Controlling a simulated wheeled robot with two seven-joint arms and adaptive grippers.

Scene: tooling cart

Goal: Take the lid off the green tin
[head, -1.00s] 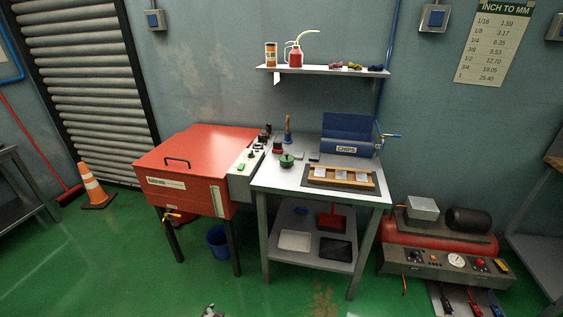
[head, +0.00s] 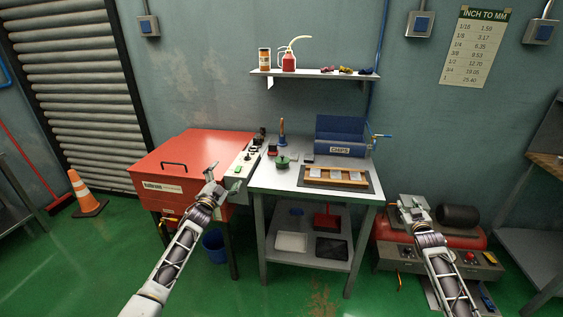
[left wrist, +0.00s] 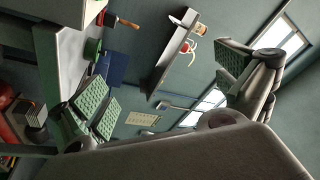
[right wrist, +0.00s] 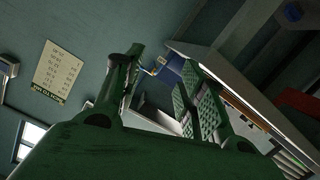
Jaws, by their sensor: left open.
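The green tin (head: 283,162) stands on the grey bench, left of the middle, with its dark lid and small knob on top. In the left wrist view the green tin (left wrist: 92,48) shows beside the bench edge. My left gripper (head: 222,176) is open and empty, in front of the red cabinet, left of and nearer than the tin; its spread fingers (left wrist: 165,85) show in its wrist view. My right gripper (head: 413,205) is open and empty, to the right of the bench in front of the compressor, well away from the tin.
The bench (head: 262,182) also carries a wooden tray (head: 337,176), a blue chips bin (head: 340,149) and small tools. The red cabinet (head: 190,153) adjoins it on the left. A shelf (head: 320,73) hangs above. The red compressor (head: 470,240) stands at right. The bench front is clear.

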